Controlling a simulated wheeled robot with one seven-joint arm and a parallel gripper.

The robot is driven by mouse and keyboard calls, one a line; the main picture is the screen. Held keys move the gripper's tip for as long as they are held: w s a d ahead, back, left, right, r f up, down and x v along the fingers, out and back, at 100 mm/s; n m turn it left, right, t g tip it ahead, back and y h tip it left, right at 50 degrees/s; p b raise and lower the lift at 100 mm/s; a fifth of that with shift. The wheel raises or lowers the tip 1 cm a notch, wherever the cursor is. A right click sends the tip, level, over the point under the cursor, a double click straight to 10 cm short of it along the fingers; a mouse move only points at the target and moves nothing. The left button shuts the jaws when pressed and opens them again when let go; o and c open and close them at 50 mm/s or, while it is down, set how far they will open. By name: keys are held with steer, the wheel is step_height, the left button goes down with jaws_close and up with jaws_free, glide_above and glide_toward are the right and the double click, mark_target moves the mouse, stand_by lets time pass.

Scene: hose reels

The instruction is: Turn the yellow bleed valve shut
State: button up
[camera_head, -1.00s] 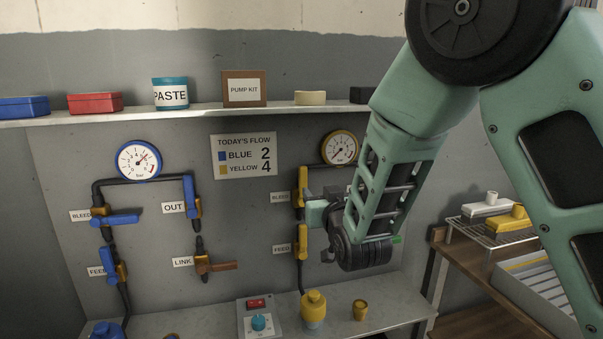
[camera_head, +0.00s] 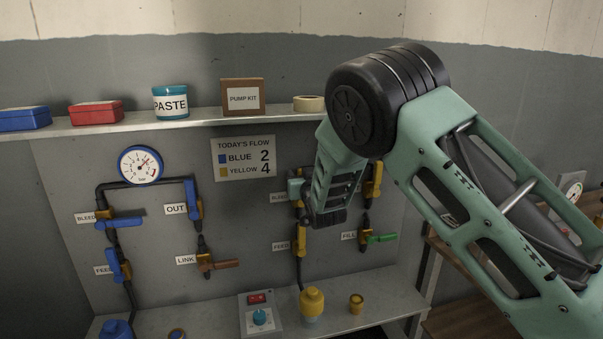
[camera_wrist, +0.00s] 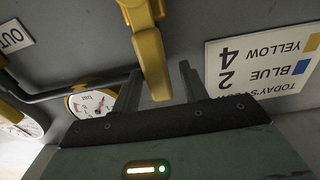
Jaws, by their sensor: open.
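The yellow bleed valve's handle (camera_wrist: 153,65) hangs between my two fingers in the wrist view, with a visible gap on each side. It extends from its brass-coloured body (camera_wrist: 138,10) and looks roughly in line with the fingers. My gripper (camera_wrist: 160,70) is open around the handle; I see no contact. In the head view my gripper (camera_head: 294,188) is at the upper valve of the yellow line, beside the partly covered BLEED label (camera_head: 279,198). My wrist and gripper hide most of that valve there.
Below are the yellow FEED valve (camera_head: 300,241) and the green-handled FILL valve (camera_head: 380,238). A yellow-rimmed gauge (camera_wrist: 84,103) and dark pipe (camera_wrist: 55,95) are close by in the wrist view. The flow sign (camera_head: 244,158) is to the left; a shelf (camera_head: 225,117) runs above.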

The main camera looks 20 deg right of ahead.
jaws_close()
steer(key=shift+d+b, duration=0.1)
steer(key=shift+b, duration=0.2)
steer(key=d+f+m+b, duration=0.8)
steer(key=m+b, duration=1)
steer(key=b, duration=1.4)
steer(key=shift+d+f, duration=0.25)
steer(key=shift+f, duration=0.2)
jaws_free()
